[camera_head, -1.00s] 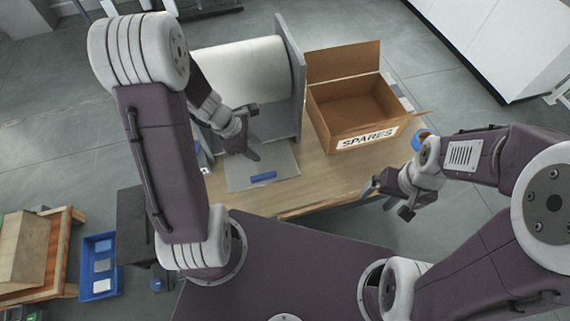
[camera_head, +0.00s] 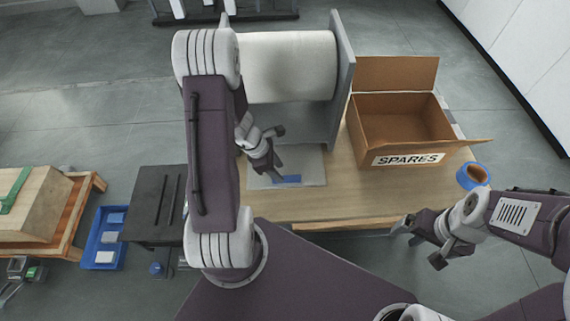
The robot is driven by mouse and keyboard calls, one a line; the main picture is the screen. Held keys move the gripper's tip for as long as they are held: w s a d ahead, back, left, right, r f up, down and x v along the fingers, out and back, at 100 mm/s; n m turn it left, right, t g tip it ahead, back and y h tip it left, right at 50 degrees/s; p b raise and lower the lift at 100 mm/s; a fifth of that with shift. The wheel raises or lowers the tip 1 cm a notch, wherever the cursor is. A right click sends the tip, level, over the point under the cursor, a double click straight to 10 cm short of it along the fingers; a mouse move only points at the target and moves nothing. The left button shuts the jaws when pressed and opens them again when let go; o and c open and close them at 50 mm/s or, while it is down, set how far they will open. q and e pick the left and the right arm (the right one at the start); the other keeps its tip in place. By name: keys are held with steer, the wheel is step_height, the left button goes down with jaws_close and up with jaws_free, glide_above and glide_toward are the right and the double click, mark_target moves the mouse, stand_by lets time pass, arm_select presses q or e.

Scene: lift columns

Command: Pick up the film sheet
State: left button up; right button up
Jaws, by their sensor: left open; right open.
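The film sheet (camera_head: 310,164) is a pale, greyish, see-through rectangle lying flat on the wooden table, in front of a large white roll. A blue strip (camera_head: 290,179) lies near its front edge. My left gripper (camera_head: 277,154) is open over the sheet, with one finger close to the blue strip. I cannot tell whether it touches the sheet. The arm hides the sheet's left part. My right gripper (camera_head: 416,243) is open and empty, in front of the table's front edge.
The white roll (camera_head: 290,66) sits on a stand with a grey side plate (camera_head: 341,80). An open cardboard box (camera_head: 385,158) marked SPARES stands to the right, with a blue tape roll (camera_head: 473,175) near it. The table's front middle is clear.

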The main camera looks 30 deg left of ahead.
arm_select(q)
steer(key=b+x, duration=0.1)
steer(key=x, duration=0.3)
steer(key=shift+a+f, duration=0.1)
arm_select(e)
step_height(320, 180, down, 2)
steer(key=shift+f, duration=0.1)
arm_select(q)
steer(key=shift+s, duration=0.1)
jaws_close()
